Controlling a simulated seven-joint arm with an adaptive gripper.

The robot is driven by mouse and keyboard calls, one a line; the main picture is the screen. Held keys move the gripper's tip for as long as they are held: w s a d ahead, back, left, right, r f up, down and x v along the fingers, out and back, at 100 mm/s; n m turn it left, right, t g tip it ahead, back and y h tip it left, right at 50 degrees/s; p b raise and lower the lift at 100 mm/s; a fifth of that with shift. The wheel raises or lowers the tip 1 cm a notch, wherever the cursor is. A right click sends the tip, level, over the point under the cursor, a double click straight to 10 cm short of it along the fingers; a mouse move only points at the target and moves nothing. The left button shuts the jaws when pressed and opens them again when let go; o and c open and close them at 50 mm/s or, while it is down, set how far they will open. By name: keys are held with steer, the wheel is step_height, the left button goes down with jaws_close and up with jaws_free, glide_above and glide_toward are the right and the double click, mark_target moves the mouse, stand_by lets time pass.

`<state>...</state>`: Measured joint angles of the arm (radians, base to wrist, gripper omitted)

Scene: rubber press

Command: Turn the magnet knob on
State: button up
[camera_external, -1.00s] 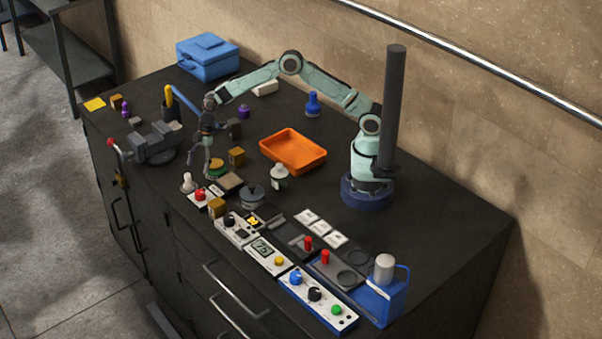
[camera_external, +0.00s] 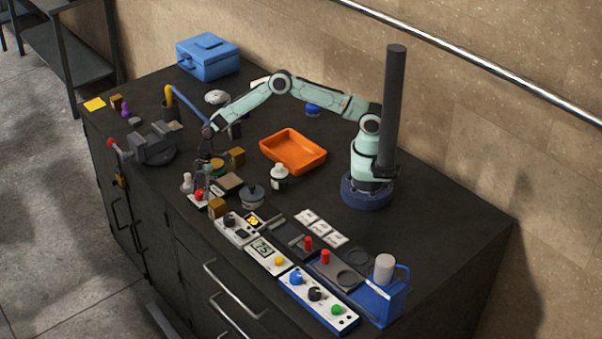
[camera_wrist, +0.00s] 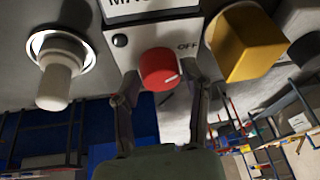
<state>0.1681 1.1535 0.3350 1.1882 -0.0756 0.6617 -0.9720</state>
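The magnet knob is a red round knob (camera_wrist: 158,69) with a white pointer line, on a light panel (camera_wrist: 122,60) marked "MA…" and "OFF", the rest of the label cut off. Its pointer line points right in the wrist view. In the external view the red knob (camera_external: 199,195) sits near the bench's front edge. My gripper (camera_wrist: 163,98) is open, one finger on each side of the knob, with gaps visible between fingers and knob. In the external view my gripper (camera_external: 204,180) hangs just above and behind the knob, partly blending with the dark bench.
A white rounded knob-like piece (camera_wrist: 57,72) stands close left of the panel, and a yellow-brown cube (camera_wrist: 246,42) close right. A grey vise (camera_external: 153,147) stands left on the bench. An orange tray (camera_external: 293,151) and several control boxes lie to the right.

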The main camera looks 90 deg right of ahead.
steer(key=c, duration=0.5)
steer(key=shift+m, duration=0.3)
steer(key=m+t+h, duration=0.1)
steer(key=m, duration=0.2)
steer(key=shift+s, duration=0.1)
steer(key=m, duration=0.2)
steer(key=m+t+h, duration=0.1)
steer(key=m, duration=0.2)
steer(key=shift+a+h, duration=0.15)
steer(key=shift+h, duration=0.15)
steer(key=m, duration=0.2)
steer(key=m+h, duration=0.1)
steer(key=m, duration=0.1)
steer(key=shift+t+h, duration=0.3)
steer(key=shift+s+m+h, duration=0.1)
steer(key=shift+m+h, duration=0.6)
steer(key=shift+m, duration=1.2)
